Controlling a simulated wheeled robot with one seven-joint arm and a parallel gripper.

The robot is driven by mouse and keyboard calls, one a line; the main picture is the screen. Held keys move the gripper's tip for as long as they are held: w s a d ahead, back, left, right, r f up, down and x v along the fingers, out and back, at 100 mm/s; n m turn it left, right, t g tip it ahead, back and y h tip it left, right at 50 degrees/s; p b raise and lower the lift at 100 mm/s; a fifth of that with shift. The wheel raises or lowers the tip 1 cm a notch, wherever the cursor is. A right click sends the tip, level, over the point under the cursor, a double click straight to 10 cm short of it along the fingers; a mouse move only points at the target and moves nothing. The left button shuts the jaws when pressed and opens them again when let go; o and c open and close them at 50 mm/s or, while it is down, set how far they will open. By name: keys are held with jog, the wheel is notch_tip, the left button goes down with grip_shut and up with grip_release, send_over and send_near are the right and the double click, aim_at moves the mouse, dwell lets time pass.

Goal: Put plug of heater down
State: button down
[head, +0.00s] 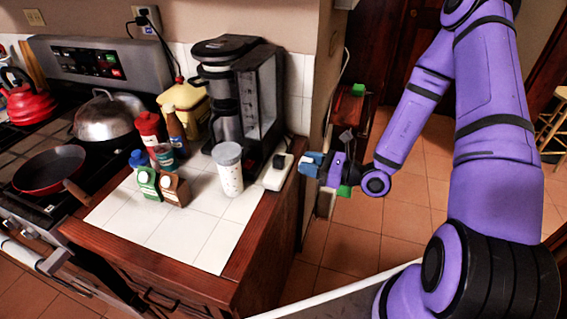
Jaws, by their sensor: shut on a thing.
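My gripper (308,164) is at the right edge of the tiled counter, beside a white power strip (276,176). Its blue fingers point left towards the counter and are shut. The plug of the heater is between the fingers and too small and hidden to make out clearly. A dark block (284,161) sits on the far end of the power strip, a little left of the fingertips. I cannot tell whether the held plug touches the strip. A reddish upright thing (357,112) with a green top stands behind my gripper and may be the heater.
A coffee maker (268,105) stands close behind the power strip. A white speckled cup (229,171) and several bottles and cartons stand further left. The counter's wooden edge (262,215) runs below. Front counter tiles (185,240) are bare; tiled floor (345,240) is open to the right.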

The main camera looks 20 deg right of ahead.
jog(key=shift+s+a+f, duration=0.1)
jog(key=shift+s+a, duration=0.1)
jog(key=shift+s, duration=0.3)
send_over(288, 156)
jog(key=shift+w+f, duration=0.1)
jog(key=shift+f, duration=2.4)
jog(key=shift+f, duration=0.4)
jog(key=c, duration=0.8)
grip_release()
jog(key=shift+o, duration=0.2)
jog(key=shift+r, duration=0.1)
